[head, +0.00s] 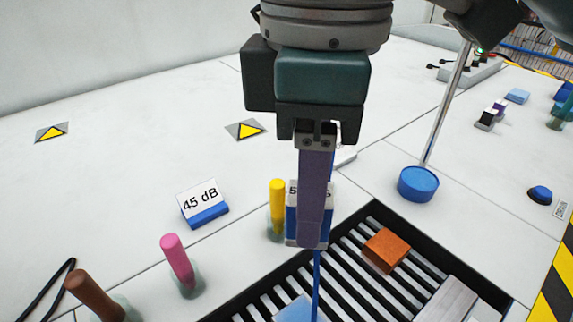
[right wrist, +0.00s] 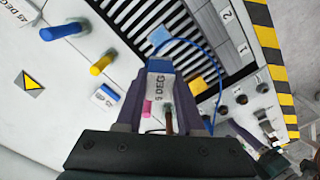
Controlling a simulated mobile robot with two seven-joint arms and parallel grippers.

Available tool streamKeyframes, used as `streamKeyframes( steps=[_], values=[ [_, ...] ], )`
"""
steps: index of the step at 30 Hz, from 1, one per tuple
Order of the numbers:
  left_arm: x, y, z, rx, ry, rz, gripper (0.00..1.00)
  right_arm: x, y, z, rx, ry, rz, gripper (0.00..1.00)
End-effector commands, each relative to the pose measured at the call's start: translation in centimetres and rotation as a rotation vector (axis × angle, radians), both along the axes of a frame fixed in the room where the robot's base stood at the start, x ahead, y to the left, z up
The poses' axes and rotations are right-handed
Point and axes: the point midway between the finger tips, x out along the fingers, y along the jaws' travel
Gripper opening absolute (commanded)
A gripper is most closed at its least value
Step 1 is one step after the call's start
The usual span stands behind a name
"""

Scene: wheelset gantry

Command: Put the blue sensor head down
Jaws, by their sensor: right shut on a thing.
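My right gripper (head: 314,238) points downward in the middle of the head view. It is shut on the blue sensor head (head: 292,222), a blue block with a white lettered face. A finger hides most of it in the head view. In the right wrist view it sits between both fingers (right wrist: 160,78), its label reading "5 DEG" (right wrist: 159,88) and its far end blue. A thin blue cable (head: 316,285) hangs below the gripper. The head is over the back edge of the black grate (head: 375,207); contact below it is hidden. My left gripper is not in view.
Yellow (head: 278,205), pink (head: 176,258) and brown (head: 93,295) pegs stand left of the gripper, near a "45 dB" sign (head: 205,208). An orange block (head: 386,250), a light-blue block (head: 295,310) and a grey block (head: 448,302) lie on the grate. A blue round base (head: 418,184) carries a rod.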

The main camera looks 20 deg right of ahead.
Motion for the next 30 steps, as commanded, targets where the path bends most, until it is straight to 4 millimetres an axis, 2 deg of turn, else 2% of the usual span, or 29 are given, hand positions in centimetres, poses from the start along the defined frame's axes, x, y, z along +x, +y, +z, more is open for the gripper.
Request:
streamKeyframes(
  steps=[5, 12, 15, 18, 23, 30],
  values=[
    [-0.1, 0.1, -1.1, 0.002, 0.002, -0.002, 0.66, -0.2, -0.1, -3.7, -0.002, 0.007, 0.0, 0.0],
    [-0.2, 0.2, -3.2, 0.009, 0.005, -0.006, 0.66, -0.2, -0.1, -10.9, -0.004, 0.006, -0.001, 0.0],
    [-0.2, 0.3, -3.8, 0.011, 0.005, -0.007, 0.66, -0.1, -0.1, -13.3, -0.002, 0.004, 0.0, 0.0],
    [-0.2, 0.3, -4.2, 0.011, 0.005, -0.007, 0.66, -0.1, -0.1, -14.9, -0.002, 0.002, 0.001, 0.0],
    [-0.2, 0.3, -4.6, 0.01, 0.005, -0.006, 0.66, -0.1, -0.1, -16.1, -0.001, 0.002, 0.001, 0.0],
    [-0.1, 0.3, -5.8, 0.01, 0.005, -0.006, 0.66, -0.1, 0.0, -19.7, -0.002, 0.002, 0.002, 0.0]
  ],
)
